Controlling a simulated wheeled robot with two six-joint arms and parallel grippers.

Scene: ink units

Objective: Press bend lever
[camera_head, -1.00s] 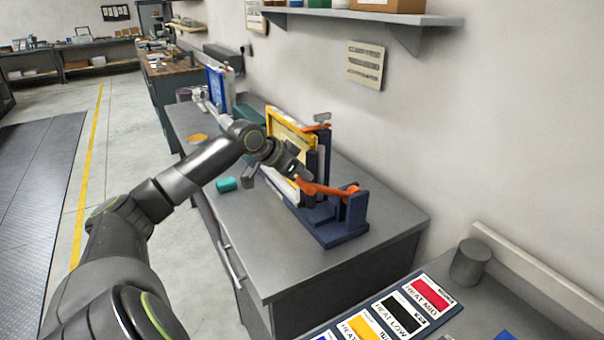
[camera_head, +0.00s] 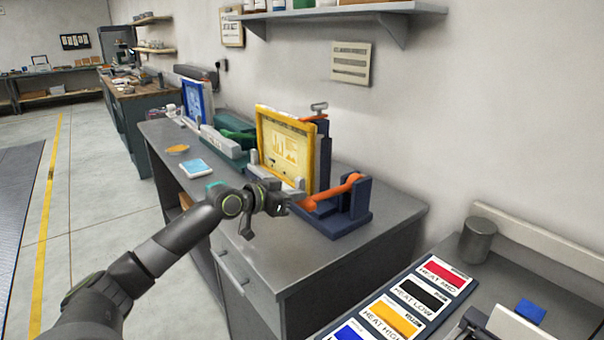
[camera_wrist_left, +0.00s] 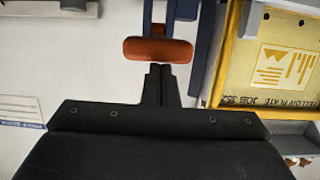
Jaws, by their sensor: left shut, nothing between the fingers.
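The orange bend lever (camera_head: 335,190) is on the dark blue stand (camera_head: 358,208) at the near end of the grey bench. It slopes from its pivot at the right down to its free end at the left. My left gripper (camera_head: 286,208) is shut and empty beside the lever's free end. In the left wrist view the shut fingertips (camera_wrist_left: 158,72) are right below an orange grip (camera_wrist_left: 158,49); I cannot tell whether they touch. My right gripper is not in view.
A second orange part with a grey knob (camera_head: 319,107) is at the stand's top. A light blue pad (camera_head: 196,168) lies on the grey bench (camera_head: 240,255). Nearby are colour cards (camera_head: 420,290) and a grey cylinder (camera_head: 478,240). A shelf (camera_head: 345,10) hangs above.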

